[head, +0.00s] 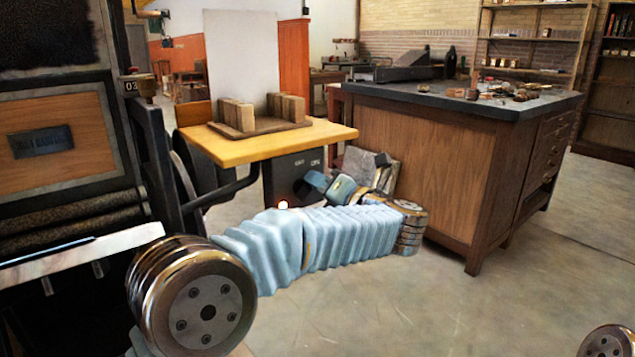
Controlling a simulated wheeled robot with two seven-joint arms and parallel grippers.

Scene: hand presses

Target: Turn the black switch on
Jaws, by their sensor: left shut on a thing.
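A black switch box (278,178) hangs under the wooden feed table, with small pale labels on its front. The switch itself is not clearly seen; the gripper covers that part of the box. My left arm reaches across in a blue ribbed sleeve and bends back at the wrist. My left gripper (314,184) is at the right side of the box front, low down, and is shut on what appears to be the black switch. The contact is small and partly hidden. A small orange-white light glows below the box. My right gripper is out of view.
The wooden table (265,142) carries a board with blocks and an upright white sheet (241,62). A dark press (62,140) stands at the left. A wooden cabinet (440,160) with a cluttered dark top stands right of the arm.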

